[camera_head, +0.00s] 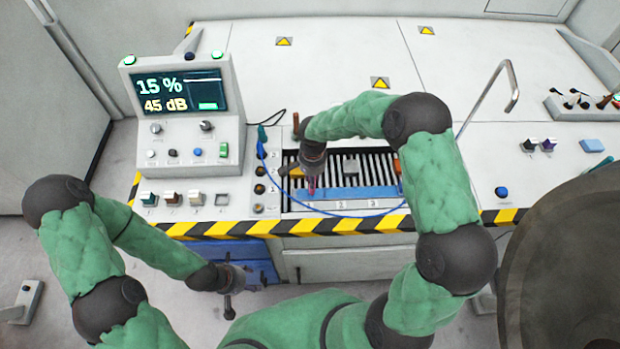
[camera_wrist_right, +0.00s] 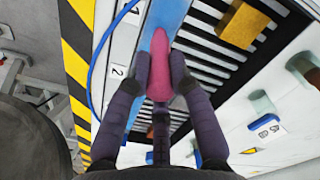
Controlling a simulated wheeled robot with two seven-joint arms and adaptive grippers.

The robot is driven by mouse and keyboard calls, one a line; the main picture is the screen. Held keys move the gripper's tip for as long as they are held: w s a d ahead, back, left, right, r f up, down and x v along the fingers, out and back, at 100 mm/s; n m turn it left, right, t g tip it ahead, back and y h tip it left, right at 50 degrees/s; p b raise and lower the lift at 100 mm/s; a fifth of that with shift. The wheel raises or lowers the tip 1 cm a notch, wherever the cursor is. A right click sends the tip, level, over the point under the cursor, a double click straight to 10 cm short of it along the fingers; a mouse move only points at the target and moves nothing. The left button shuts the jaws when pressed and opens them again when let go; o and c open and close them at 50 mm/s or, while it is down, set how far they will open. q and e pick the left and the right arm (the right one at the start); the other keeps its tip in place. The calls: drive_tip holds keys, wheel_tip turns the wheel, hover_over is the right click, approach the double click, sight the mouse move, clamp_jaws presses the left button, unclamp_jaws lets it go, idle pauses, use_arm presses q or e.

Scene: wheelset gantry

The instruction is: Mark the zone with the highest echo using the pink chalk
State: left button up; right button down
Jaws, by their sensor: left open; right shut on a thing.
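My right gripper (camera_head: 311,181) is shut on the pink chalk (camera_wrist_right: 160,65). It reaches over the slatted grate, and the chalk tip points at the blue strip (camera_head: 365,191). In the right wrist view the tip overlaps the strip (camera_wrist_right: 170,14); I cannot tell whether it touches. Zone numbers 1, 2 and 3 (camera_head: 373,204) run along the strip's front edge. No mark is visible on the strip. The display (camera_head: 178,92) reads 15 % and 45 dB. My left gripper (camera_head: 228,290) is open, low in front of the bench and away from the zones.
A blue cable (camera_head: 330,213) loops in front of the strip. A yellow block (camera_wrist_right: 243,22) sits on the grate. Switches line the bench's left part, and a curved metal pipe (camera_head: 512,88) stands at right. A large dark round part (camera_head: 565,260) fills the lower right.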

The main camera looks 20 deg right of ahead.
drive_tip(key=shift+s+d, duration=0.1)
drive_tip(key=shift+d, duration=0.2)
drive_tip(key=shift+s+d, duration=0.1)
drive_tip(key=shift+d, duration=0.2)
drive_tip(key=shift+a, duration=0.2)
drive_tip(key=shift+a+f+b, duration=0.1)
drive_tip(key=shift+a+b, duration=0.2)
drive_tip(key=shift+b, duration=0.15)
drive_tip(key=shift+a, duration=0.25)
drive_tip(key=shift+w+a, duration=0.25)
drive_tip(key=shift+a, duration=0.15)
drive_tip(key=shift+w+a+r+b, duration=0.2)
drive_tip(key=shift+a+b, duration=0.15)
